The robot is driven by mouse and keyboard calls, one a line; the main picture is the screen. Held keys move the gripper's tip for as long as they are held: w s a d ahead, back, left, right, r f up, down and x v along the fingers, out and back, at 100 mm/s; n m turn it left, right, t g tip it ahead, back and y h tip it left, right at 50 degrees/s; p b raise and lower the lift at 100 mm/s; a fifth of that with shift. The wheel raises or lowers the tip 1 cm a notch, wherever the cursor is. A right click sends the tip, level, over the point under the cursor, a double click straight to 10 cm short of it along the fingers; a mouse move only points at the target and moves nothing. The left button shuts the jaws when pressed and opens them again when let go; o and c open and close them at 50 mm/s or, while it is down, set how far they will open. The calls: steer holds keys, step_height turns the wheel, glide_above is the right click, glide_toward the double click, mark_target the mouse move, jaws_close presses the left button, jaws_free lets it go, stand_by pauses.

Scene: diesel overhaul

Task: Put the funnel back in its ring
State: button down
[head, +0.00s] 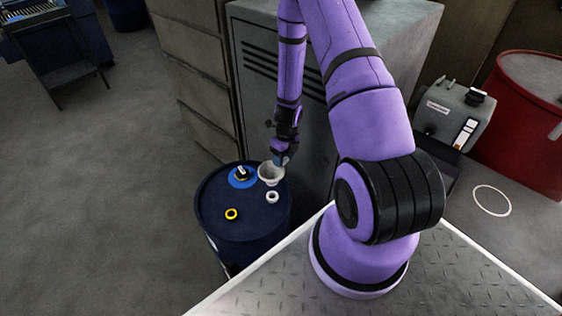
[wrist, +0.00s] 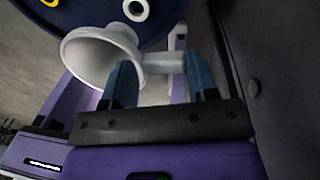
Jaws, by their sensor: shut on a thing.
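The pale funnel (head: 270,173) is at the right part of the blue drum's top, wide mouth up in the head view. My gripper (head: 280,160) is shut on it from above and behind. In the wrist view the funnel's cone (wrist: 88,58) lies left of the fingers, and a pale stub from its side runs between the blue fingertips (wrist: 163,68). A small white ring (head: 272,197) lies on the drum just in front of the funnel; it also shows in the wrist view (wrist: 136,8). I cannot tell whether the funnel touches the drum.
The blue drum (head: 240,238) also bears a yellow ring (head: 231,214) and a blue disc with a dark fitting (head: 242,176). A grey cabinet (head: 315,140) stands close behind. Floor at left is open.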

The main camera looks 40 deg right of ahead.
step_height(320, 180, down, 7)
steer(key=shift+r, duration=0.2)
stand_by(0.3)
steer(key=shift+a+f, duration=0.1)
steer(key=shift+f, duration=0.1)
stand_by(0.6)
steer(key=shift+f, duration=0.85)
steer(key=shift+c, duration=1.6)
jaws_free()
steer(key=r, duration=0.3)
steer(key=d+r, duration=0.1)
steer(key=r, duration=0.6)
steer(key=shift+w+d+r, duration=0.15)
steer(key=shift+r, duration=0.25)
